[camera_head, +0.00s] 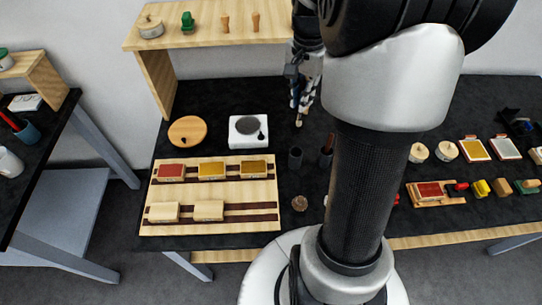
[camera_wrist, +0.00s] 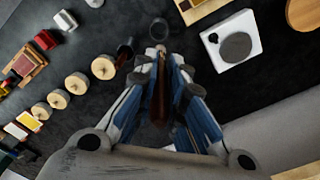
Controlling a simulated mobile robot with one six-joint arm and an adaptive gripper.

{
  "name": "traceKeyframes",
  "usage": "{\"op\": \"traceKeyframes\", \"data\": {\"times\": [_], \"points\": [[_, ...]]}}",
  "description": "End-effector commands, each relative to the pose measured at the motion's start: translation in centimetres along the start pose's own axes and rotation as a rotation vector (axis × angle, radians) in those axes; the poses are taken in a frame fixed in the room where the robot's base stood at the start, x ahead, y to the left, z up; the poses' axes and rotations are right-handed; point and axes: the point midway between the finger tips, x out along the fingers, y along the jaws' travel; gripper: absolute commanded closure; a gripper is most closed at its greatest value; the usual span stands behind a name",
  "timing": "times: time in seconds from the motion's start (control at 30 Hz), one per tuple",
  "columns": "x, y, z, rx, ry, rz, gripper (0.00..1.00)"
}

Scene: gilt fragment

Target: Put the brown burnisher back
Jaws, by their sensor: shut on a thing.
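My gripper (camera_head: 300,112) is in the head view above the back of the dark table, partly beside my arm. It is shut on the brown burnisher, a slim dark brown stick (camera_wrist: 160,95) between the fingers in the wrist view. Its lighter tip points toward a dark round cup (camera_wrist: 159,29). The burnisher's tan end (camera_head: 299,121) shows below the fingers in the head view. That cup (camera_head: 295,157) looks empty and stands in front of the gripper. A second dark cup (camera_head: 326,158) stands to its right, with a brown-handled tool (camera_head: 329,143) in it.
A white scale-like block (camera_head: 248,131) and a round wooden disc (camera_head: 187,131) lie to the left. A wooden rack (camera_head: 213,184) holds several blocks. A wooden shelf (camera_head: 205,38) rises behind. Round wooden lidded pots (camera_head: 418,153) and small blocks lie to the right.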

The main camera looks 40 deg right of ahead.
Motion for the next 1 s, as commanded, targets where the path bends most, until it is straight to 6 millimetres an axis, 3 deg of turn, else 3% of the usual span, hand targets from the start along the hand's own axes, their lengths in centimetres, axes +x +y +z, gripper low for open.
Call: {"op": "traceKeyframes", "data": {"times": [0.5, 0.6, 0.87, 1.0], "points": [[13.0, 0.1, 0.1, 0.001, -0.004, 0.004, 1.0], [14.6, 0.1, 0.2, 0.001, -0.004, 0.003, 1.0], [16.4, 0.1, 0.2, 0.001, -0.003, 0.003, 1.0], [18.7, 0.1, 0.2, 0.001, -0.003, 0.003, 1.0]]}}
